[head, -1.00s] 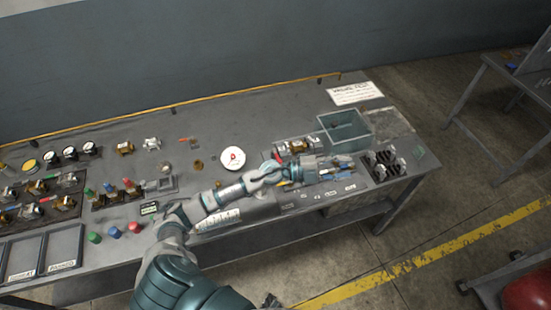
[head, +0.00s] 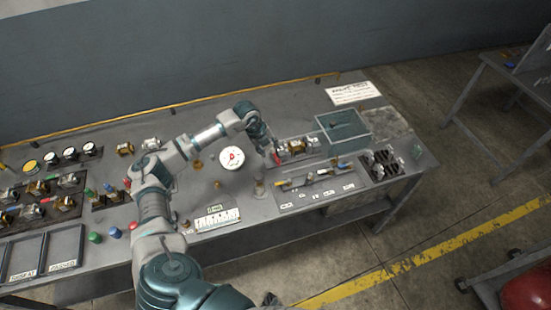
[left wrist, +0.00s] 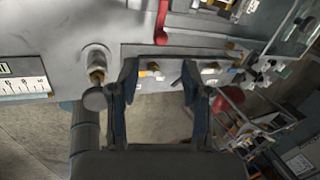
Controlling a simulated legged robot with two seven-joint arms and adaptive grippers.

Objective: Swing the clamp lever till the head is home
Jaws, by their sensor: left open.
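The clamp (head: 296,149) sits on the bench right of my left gripper in the head view, a metal and brass body with red parts. In the left wrist view a red lever (left wrist: 162,22) points down toward the jaws, its rounded end just beyond the fingertips. My left gripper (head: 272,152) points down at the clamp's left end. In the wrist view its two fingers (left wrist: 160,72) stand apart with nothing between them. I cannot tell how far the clamp head is from its seat. A small dark part (head: 270,300) at the bottom edge may be my right gripper; its jaws cannot be made out.
A white disc with a red mark (head: 232,158) lies left of the gripper.

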